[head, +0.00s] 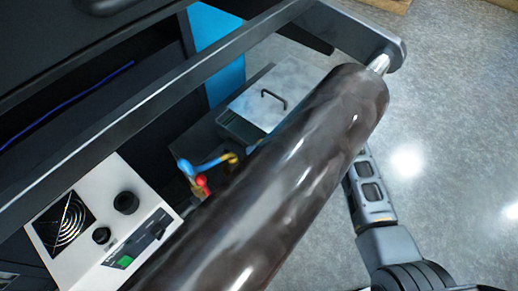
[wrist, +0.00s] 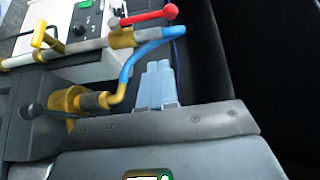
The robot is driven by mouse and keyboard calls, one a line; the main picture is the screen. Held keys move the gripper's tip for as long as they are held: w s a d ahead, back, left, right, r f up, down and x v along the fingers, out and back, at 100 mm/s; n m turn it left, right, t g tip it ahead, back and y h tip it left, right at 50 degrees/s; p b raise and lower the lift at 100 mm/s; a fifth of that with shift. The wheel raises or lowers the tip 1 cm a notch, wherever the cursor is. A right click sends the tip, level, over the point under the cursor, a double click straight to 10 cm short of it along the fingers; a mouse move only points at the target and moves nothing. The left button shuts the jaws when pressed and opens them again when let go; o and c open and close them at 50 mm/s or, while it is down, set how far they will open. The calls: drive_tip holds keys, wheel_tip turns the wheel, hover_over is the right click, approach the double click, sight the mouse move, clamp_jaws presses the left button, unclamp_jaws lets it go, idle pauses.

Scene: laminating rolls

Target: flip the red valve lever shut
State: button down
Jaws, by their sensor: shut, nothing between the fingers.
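The red valve lever (wrist: 143,16) with its round red knob (wrist: 170,11) shows at the top of the wrist view. It sits on a brass-coloured valve body and points right, roughly along the pipe (wrist: 88,45). In the head view only a small part of the red lever (head: 202,182) shows, beside the dark roll. My gripper (wrist: 158,66) has its two pale blue-grey fingers together, with nothing between them. The fingertips are below the lever in the wrist picture, with a visible gap. In the head view the roll hides my gripper.
A large dark glossy roll (head: 275,180) crosses the head view in front of the valve. A blue hose (wrist: 145,52) curves close to my fingers, with yellow fittings (wrist: 70,100) at left. A white control box (head: 95,225) stands lower left. Open floor (head: 450,110) lies right.

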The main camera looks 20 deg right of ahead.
sight(206, 189)
drive_tip(key=s+a+p, duration=0.1)
drive_tip(key=s+a, duration=0.2)
drive_tip(key=a, duration=0.6)
drive_tip(key=shift+a+f, duration=0.2)
drive_tip(key=shift+a, duration=0.05)
